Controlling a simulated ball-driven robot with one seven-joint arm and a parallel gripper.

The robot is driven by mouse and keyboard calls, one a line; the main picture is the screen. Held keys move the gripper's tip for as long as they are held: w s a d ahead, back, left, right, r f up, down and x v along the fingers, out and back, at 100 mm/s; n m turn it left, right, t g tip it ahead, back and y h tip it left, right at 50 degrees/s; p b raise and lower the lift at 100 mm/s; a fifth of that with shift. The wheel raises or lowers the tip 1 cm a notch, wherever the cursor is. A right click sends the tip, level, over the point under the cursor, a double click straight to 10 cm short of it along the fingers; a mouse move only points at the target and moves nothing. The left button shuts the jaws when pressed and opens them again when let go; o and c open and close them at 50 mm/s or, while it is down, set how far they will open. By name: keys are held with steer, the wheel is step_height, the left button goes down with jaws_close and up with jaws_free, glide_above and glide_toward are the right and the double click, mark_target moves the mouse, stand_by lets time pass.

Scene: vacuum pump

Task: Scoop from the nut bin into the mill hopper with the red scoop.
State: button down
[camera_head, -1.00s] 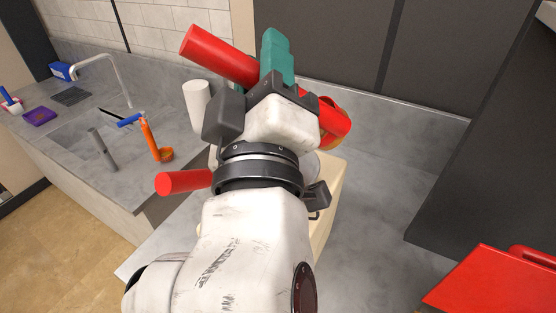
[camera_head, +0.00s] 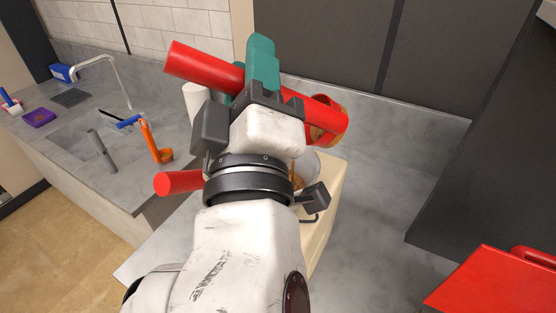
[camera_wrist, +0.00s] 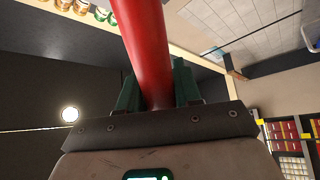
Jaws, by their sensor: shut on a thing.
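The red scoop (camera_head: 205,69) is held across my gripper (camera_head: 256,76). Its long handle reaches up to the left, and its round bowl (camera_head: 326,120) is at the right, showing a brownish inside. In the wrist view, the scoop's red handle (camera_wrist: 145,45) runs between the teal fingers of my gripper (camera_wrist: 158,88), which are shut on it. Behind my wrist, a cream body (camera_head: 325,205) with a clear, rounded vessel (camera_head: 309,165) holding brown bits shows in part; it looks like the mill and hopper. The bowl is above this vessel. I cannot identify the nut bin.
A second red handle (camera_head: 178,183) sticks out left of my wrist. A white cylinder (camera_head: 194,98) stands behind it. A red box (camera_head: 490,283) is at the lower right. The left counter (camera_head: 75,150) has a sink, a tap (camera_head: 110,70) and an orange tool (camera_head: 151,143). Grey counter right of the mill is bare.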

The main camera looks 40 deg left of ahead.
steer(key=shift+s+a+f+n, duration=0.2)
steer(key=shift+s+n, duration=0.05)
steer(key=shift+n, duration=0.25)
steer(key=shift+s+a+f+n+g+y+b, duration=0.2)
steer(key=shift+s+f+n+g+y+b, duration=0.15)
steer(key=shift+f+n, duration=0.35)
steer(key=shift+s+a+f+n+g+y+b, duration=0.25)
steer(key=shift+s+f+n+y+b, duration=0.15)
steer(key=shift+f+n, duration=0.3)
steer(key=shift+s+a+f+n+g+y, duration=0.3)
steer(key=shift+s+a+f+n+y, duration=0.05)
steer(key=shift+s+n, duration=0.3)
steer(key=shift+s+a+f+n+g+y, duration=0.35)
steer(key=shift+s+n, duration=0.15)
steer(key=shift+n, duration=0.15)
steer(key=shift+s+a+f+n+g+y, duration=0.15)
steer(key=shift+s+f+n+g+y, duration=0.15)
steer(key=shift+n, duration=0.4)
steer(key=shift+s+a+f+n+g+y, duration=0.15)
steer(key=shift+f+n+g, duration=0.25)
steer(key=shift+n, duration=0.3)
steer(key=shift+s+a+f+n+g+y+p, duration=0.1)
steer(key=shift+s+f+n+g+y+p, duration=0.1)
steer(key=shift+f+n+g+p, duration=0.35)
steer(key=shift+s+a+f+n+g+y+p, duration=0.1)
steer(key=shift+s+f+n+p, duration=0.15)
steer(key=shift+n+p, duration=0.55)
